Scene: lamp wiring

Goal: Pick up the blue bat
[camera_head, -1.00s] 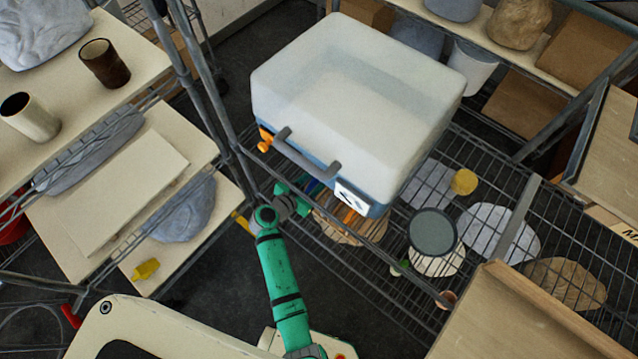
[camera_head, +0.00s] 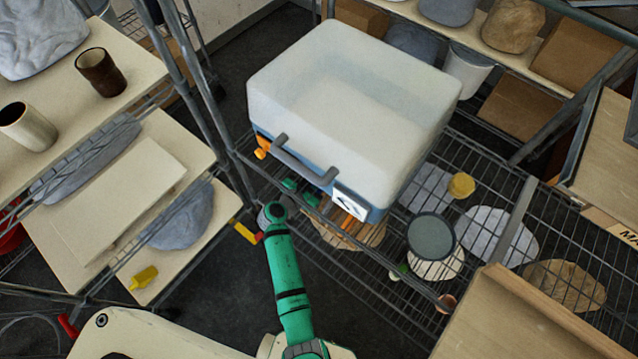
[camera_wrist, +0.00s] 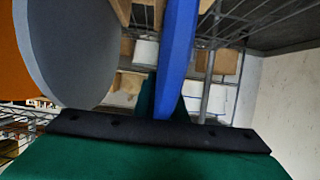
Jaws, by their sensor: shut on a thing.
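The blue bat (camera_wrist: 180,55) shows edge-on in the wrist view as an upright blue strip running from the top edge down to my gripper (camera_wrist: 166,98). My gripper is shut on its lower part. In the head view my gripper (camera_head: 302,193) is at the front edge of the shelf, under the handle side of a large white and blue box. The bat cannot be made out in the head view. A grey disc (camera_wrist: 80,45) and an orange disc (camera_wrist: 14,65) stand to the left of the blue bat in the wrist view.
The white-topped box (camera_head: 350,95) overhangs my gripper. On the wire shelf (camera_head: 385,275) to the right are flat round slabs, a grey-topped round container (camera_head: 431,236) and a yellow piece (camera_head: 461,185). A rack post (camera_head: 205,90) stands close on the left.

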